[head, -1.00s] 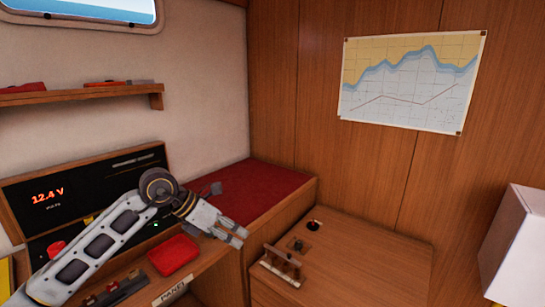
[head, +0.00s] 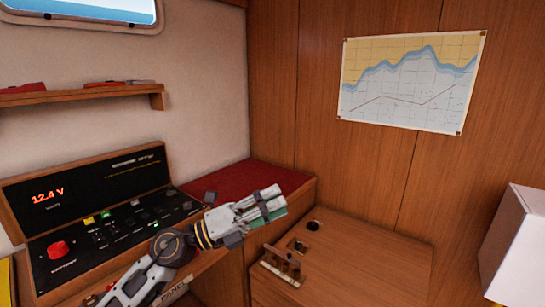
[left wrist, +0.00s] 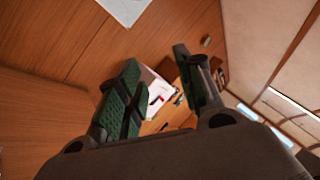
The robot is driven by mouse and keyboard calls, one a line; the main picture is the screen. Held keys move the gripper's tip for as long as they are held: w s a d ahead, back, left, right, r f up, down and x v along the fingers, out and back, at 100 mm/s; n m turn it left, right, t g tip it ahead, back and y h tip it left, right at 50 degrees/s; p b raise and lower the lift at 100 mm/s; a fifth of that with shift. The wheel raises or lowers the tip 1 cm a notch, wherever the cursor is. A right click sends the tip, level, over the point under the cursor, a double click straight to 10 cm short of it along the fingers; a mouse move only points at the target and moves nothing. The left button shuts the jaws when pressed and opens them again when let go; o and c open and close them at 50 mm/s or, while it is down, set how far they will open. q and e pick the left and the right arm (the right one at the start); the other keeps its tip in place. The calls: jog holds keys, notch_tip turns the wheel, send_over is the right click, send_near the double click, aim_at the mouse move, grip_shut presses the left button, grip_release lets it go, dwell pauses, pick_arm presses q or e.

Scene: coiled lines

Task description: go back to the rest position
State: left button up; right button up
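My left gripper (head: 277,200) is raised in the middle of the head view, in front of the red cushion, pointing right. In the left wrist view its two green-padded fingers (left wrist: 156,62) stand apart with nothing between them. My left forearm comes up from the bottom of the head view. My right gripper is in neither view.
A dark instrument panel (head: 112,232) with a red knob (head: 57,249) is at left. A red cushion (head: 222,178) lies behind the gripper. A wooden cabinet top (head: 375,262) with a small rack (head: 281,268) is at right. A white box (head: 515,240) stands at far right.

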pick_arm(q)
jog(key=w+a+f+n+t+y, duration=0.1)
jog(key=w+a+n+t+y, duration=0.2)
jog(key=a+n+t+y, duration=0.35)
jog(key=w+a+n+t+y, duration=0.2)
jog(key=a+n+t+y, duration=0.15)
jog(key=n+t, duration=0.65)
jog(key=a+f+n+g+y, duration=0.5)
jog(key=a+f+n+y, duration=0.5)
jog(key=f+n, duration=0.5)
jog(key=s+a+f+n+g, duration=0.2)
jog(key=s+f+n+g, duration=0.3)
jog(key=s+f+g, duration=1.5)
jog(key=s+a+f+t+p, duration=0.1)
jog(key=s+f+t, duration=0.15)
jog(key=f, duration=1.55)
jog(key=s+a+f+t+p, duration=0.1)
jog(key=s+f+t, duration=0.15)
jog(key=f, duration=1.45)
jog(key=s+a+f+g+p, duration=0.1)
jog(key=s+a+f, duration=0.3)
jog(key=s+f, duration=0.5)
jog(key=s+a+f+y+p, duration=0.1)
jog(key=s+a+f, duration=0.3)
jog(key=s+f, duration=0.5)
jog(key=s, duration=0.3)
jog(key=shift+s+a+f+m+g, duration=0.2)
jog(key=shift+s+a+m+g, duration=0.05)
jog(key=shift+s+m+g, duration=0.1)
